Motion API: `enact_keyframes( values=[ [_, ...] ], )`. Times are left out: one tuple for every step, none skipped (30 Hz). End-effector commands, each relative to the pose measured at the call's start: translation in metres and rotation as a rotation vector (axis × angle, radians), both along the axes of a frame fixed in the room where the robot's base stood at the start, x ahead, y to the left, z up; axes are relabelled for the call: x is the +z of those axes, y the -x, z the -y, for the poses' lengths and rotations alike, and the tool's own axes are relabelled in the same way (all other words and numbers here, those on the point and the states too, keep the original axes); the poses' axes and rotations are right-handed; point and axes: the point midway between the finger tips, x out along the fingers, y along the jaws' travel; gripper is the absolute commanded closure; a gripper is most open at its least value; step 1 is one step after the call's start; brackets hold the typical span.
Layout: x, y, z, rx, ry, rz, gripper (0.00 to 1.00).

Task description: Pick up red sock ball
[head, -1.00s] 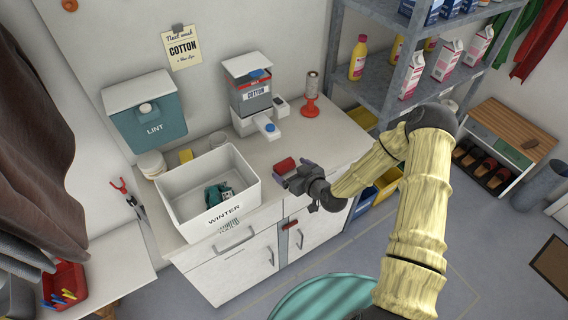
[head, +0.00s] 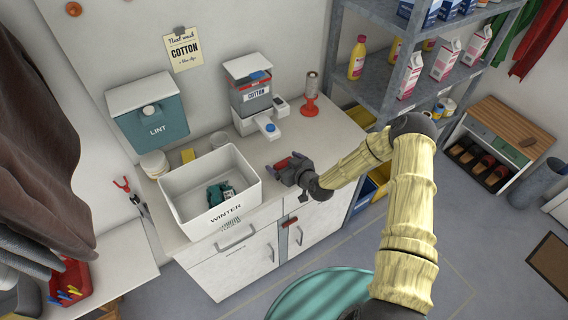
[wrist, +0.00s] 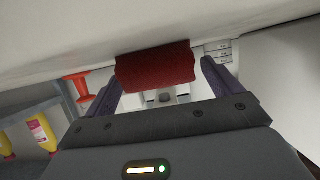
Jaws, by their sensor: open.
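The red sock ball (wrist: 155,68) is a dark red rolled bundle near the counter's front edge, right of the white WINTER bin. In the head view only a small part of the red sock ball (head: 281,164) shows, the rest hidden by my gripper (head: 288,165). In the wrist view my gripper (wrist: 160,85) is open, with its purple-grey fingers on either side of the sock ball. The sock ball lies across the gap between them. I cannot tell whether either finger touches it.
The white WINTER bin (head: 182,206) holds dark teal items and stands close left of my gripper. The counter (head: 335,135) is clear to the right.

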Motion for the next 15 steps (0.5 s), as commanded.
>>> enact_keyframes(
  values=[
    [-0.0003,0.0001,0.0001,0.0,0.0,0.0,0.09],
    [-0.0003,0.0001,0.0002,0.0,0.0,0.0,0.09],
    [-0.0003,0.0001,0.0002,0.0,0.0,0.0,0.09],
    [-0.0003,0.0001,0.0002,0.0,0.0,0.0,0.09],
    [-0.0003,0.0002,0.0003,0.0,0.0,0.0,0.09],
    [-0.0003,0.0002,0.0003,0.0,0.0,0.0,0.09],
    [-0.0003,0.0002,0.0004,0.0,0.0,0.0,0.09],
    [-0.0003,0.0002,0.0004,0.0,0.0,0.0,0.09],
    [-0.0003,0.0002,0.0004,0.0,0.0,0.0,0.09],
    [-0.0003,0.0002,0.0004,0.0,0.0,0.0,0.09],
    [-0.0003,0.0002,0.0004,0.0,0.0,0.0,0.09],
    [-0.0002,0.0003,0.0005,0.0,0.0,0.0,0.09],
    [-0.0002,0.0003,0.0005,0.0,0.0,0.0,0.09],
    [-0.0002,0.0003,0.0005,0.0,0.0,0.0,0.15],
    [-0.0002,0.0003,0.0005,0.0,0.0,0.0,0.23]
  ],
)
